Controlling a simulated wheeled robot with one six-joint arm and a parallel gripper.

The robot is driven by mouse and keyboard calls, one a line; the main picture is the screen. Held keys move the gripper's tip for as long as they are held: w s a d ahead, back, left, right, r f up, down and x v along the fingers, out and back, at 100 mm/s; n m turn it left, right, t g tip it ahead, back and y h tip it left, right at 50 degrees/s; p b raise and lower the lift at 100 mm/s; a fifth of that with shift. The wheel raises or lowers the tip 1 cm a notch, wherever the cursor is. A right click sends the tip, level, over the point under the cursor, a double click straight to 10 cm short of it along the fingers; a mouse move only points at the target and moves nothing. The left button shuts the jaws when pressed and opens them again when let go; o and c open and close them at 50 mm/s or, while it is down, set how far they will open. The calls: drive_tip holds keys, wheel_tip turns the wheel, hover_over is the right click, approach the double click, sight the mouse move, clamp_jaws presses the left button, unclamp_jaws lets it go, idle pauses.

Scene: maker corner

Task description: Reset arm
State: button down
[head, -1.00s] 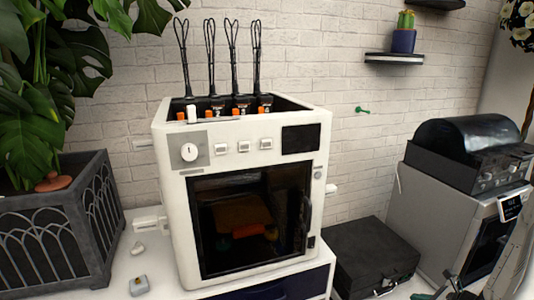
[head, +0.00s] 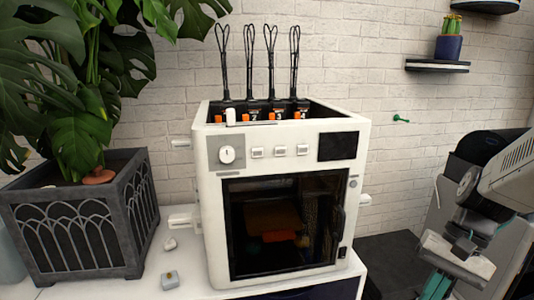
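My arm shows at the right edge of the head view, its white and grey links in front of the grey machine there. The part near its lower end (head: 455,260) is cut and crowded, and I cannot make out two fingertips or whether they are open or shut. No object is clearly seen held. The white 3D printer (head: 215,250) stands upright on the white table, its dark glass door (head: 284,222) shut, with an orange item visible inside.
A potted plant in a dark planter (head: 75,225) stands left of the printer. Small white pieces (head: 170,280) lie on the white table (head: 110,290). A wall shelf (head: 437,66) holds a cactus in a blue pot (head: 448,47). A dark case (head: 388,262) lies right of the printer.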

drive_tip(key=s+a+r+n+t+h, duration=0.3)
drive_tip(key=s+a+r+n, duration=0.3)
drive_tip(key=r, duration=0.3)
drive_tip(key=shift+s+a+r+n+h, duration=0.25)
drive_tip(key=shift+s+n+h, duration=0.4)
drive_tip(key=shift+h, duration=0.25)
